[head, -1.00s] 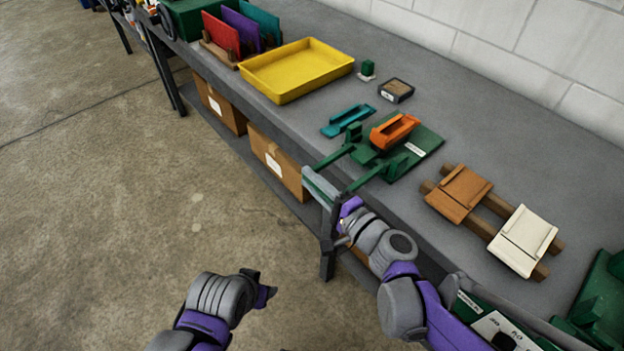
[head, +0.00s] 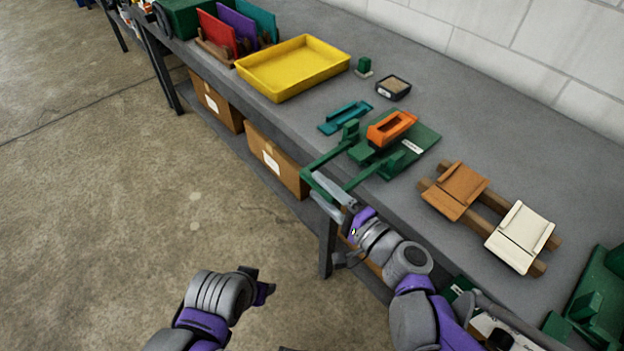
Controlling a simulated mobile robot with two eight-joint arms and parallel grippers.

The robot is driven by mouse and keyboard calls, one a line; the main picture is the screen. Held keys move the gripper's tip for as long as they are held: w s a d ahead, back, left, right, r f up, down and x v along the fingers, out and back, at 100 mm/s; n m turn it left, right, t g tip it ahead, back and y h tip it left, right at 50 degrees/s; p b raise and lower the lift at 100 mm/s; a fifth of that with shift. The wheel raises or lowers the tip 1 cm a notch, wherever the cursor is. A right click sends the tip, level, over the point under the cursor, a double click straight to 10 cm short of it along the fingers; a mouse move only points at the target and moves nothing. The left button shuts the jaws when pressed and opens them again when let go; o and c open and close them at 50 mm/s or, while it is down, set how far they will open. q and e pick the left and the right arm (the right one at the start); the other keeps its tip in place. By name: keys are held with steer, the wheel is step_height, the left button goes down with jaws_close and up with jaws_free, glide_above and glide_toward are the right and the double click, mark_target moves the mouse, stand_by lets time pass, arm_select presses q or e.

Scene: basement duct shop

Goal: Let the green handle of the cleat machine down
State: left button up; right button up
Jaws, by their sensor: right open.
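The cleat machine (head: 412,160) is a green plate with green uprights, standing on the bench, with an orange channel piece (head: 392,128) on it. Its green handle (head: 323,160) is a U-shaped frame whose two arms reach out past the bench's front edge. My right gripper (head: 322,188) is open at the handle's outer crossbar, its grey fingers lying along the bar and hiding part of it. I cannot tell whether they touch it. My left gripper (head: 262,287) hangs over the floor, away from the bench; its jaw gap is unclear.
On the grey bench (head: 500,130) are a yellow tray (head: 295,68), a teal channel piece (head: 345,118), a small dark box (head: 393,88), and orange-brown (head: 455,190) and cream (head: 520,237) pieces on wooden bars. Cardboard boxes (head: 275,160) sit on the shelf below.

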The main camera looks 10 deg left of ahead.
mark_target(334, 202)
steer(key=v, duration=0.7)
steer(key=shift+s, duration=0.1)
